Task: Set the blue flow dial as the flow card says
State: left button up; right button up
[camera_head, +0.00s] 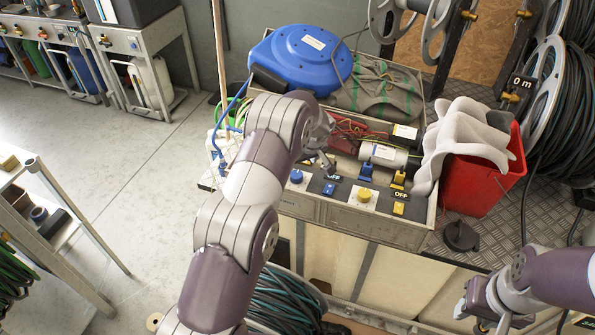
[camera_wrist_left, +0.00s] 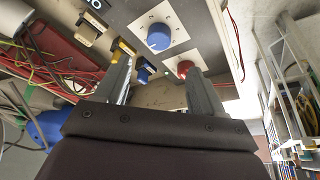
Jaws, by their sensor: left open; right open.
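The blue flow dial (camera_head: 297,176) is a round knob on a white plate at the left of the bench's front panel. In the left wrist view the blue dial (camera_wrist_left: 159,37) is beyond the fingertips, with marks around it on its plate. My left gripper (camera_head: 326,160) is over the panel, just right of the dial. My right gripper (camera_head: 487,312) is open at the lower right, far from the panel. I cannot make out a flow card.
A yellow dial (camera_head: 364,194) is to the right, near blue and yellow levers and OFF labels. A red dial (camera_wrist_left: 184,68) shows in the left wrist view. A blue hose reel (camera_head: 305,55) stands behind. A red bin (camera_head: 480,180) with a draped grey cloth is at the right.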

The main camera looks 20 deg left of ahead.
aim_at(297, 174)
pick_arm(q)
jog(key=p+x, duration=0.1)
jog(key=x, duration=0.9)
jog(key=shift+w+d+f, duration=0.1)
jog(key=shift+w+f, duration=0.05)
jog(key=shift+f, duration=0.05)
jog(key=c, duration=1.1)
